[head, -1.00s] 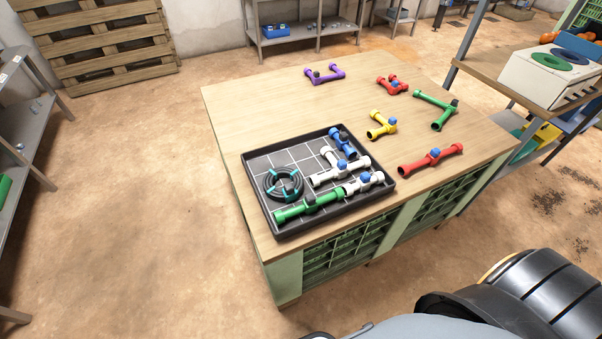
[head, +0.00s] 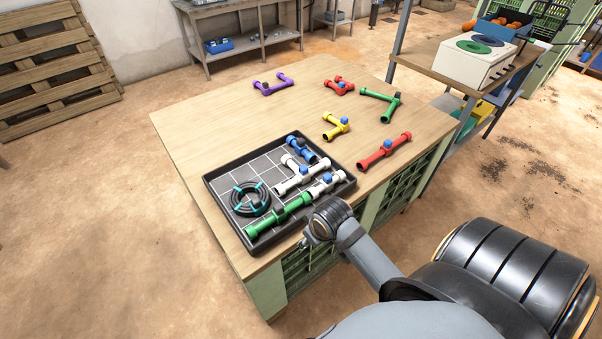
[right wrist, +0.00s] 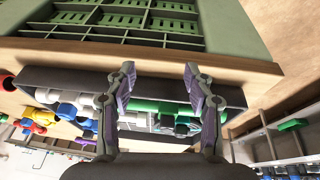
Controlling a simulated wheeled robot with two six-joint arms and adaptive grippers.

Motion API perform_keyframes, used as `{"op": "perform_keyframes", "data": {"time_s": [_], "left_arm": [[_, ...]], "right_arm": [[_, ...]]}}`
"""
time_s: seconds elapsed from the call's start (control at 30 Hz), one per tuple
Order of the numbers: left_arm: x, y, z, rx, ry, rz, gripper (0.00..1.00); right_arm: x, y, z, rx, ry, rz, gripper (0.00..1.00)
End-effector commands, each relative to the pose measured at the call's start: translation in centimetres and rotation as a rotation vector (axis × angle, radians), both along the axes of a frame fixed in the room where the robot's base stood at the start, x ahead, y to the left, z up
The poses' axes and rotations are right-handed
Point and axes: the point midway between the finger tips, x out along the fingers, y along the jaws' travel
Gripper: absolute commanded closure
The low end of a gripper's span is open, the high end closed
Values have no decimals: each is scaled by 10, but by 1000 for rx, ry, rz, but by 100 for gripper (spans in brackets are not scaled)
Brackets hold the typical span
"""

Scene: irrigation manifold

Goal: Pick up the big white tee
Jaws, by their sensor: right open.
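The big white tee (head: 291,184) lies in the black tray (head: 214,196), its branch pointing toward the back left. A white straight piece with a blue knob (head: 322,187) lies close beside it, nearer the tray's front right. My right gripper (head: 311,240) is at the tray's front edge, outside the tray and apart from the tee; its fingers are hard to make out there. In the right wrist view my right gripper (right wrist: 158,80) is open and empty, with the tray wall and a green pipe behind the fingers. My left gripper is not in view.
The tray also holds a green pipe (head: 270,218), a black hose coil (head: 251,199) and a blue fitting (head: 301,149). Red (head: 384,151), yellow (head: 336,128), green (head: 381,104) and purple (head: 272,86) fittings lie on the wooden table (head: 200,130). The table's left side is bare.

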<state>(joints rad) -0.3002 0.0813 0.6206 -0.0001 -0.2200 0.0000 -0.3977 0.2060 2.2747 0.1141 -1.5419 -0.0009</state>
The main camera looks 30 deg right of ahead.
Motion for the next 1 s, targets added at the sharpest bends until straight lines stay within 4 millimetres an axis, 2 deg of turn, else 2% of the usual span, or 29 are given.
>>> {"op": "perform_keyframes", "data": {"time_s": [0.27,0.47,0.6,0.7,0.8,0.9,1.0], "left_arm": [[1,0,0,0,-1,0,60],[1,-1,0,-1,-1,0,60],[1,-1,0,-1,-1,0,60],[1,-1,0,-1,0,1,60],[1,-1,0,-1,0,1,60],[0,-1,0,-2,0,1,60],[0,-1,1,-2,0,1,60]], "right_arm": [[76,-27,25,10,-13,45,47],[141,-69,57,32,-29,26,47],[180,-104,93,62,-49,-10,47],[194,-118,109,80,-60,-29,47],[197,-122,114,89,-62,-34,47],[199,-122,110,91,-61,-35,47],[204,-121,95,93,-59,-36,47]]}}
